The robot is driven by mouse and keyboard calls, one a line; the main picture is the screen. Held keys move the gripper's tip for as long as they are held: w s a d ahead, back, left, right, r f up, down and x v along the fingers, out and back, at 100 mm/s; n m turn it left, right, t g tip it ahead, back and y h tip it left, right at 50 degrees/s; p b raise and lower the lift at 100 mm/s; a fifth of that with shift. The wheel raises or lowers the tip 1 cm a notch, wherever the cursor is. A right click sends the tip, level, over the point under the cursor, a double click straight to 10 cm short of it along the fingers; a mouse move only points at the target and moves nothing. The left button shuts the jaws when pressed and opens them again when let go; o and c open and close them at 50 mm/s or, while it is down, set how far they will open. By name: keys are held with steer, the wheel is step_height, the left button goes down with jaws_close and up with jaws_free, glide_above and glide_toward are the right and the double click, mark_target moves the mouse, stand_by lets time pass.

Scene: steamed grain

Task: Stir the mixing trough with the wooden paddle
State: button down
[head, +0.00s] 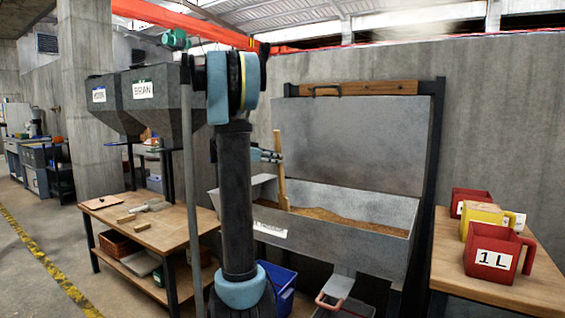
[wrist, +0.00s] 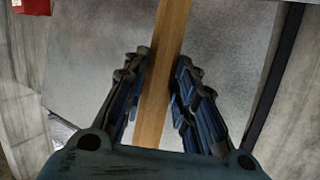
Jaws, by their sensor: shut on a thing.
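My gripper (head: 267,156) is shut on the wooden paddle (head: 281,175), whose shaft stands nearly upright. In the wrist view the paddle (wrist: 164,75) runs between the two fingers of my gripper (wrist: 163,80). The mixing trough (head: 385,243) is a grey metal bin with a raised back panel, holding brown grain (head: 330,215). The paddle's lower part reaches down to the grain at the trough's left side. Its lower end is hidden, and I cannot tell how deep it goes.
A wooden table (head: 470,253) at right holds red and yellow measuring jugs (head: 493,255). Grey hoppers (head: 150,95), one labelled BRAN, stand at left above a workbench (head: 160,222). A blue crate (head: 277,285) sits below the trough. My arm hides part of the trough's left end.

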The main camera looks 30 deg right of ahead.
steer(key=w+a, duration=0.3)
steer(key=w, duration=0.3)
step_height(320, 180, up, 22)
steer(key=s, duration=0.2)
steer(key=shift+d+r, duration=0.25)
steer(key=shift+d, duration=0.15)
steer(key=shift+s, duration=0.1)
stand_by(0.5)
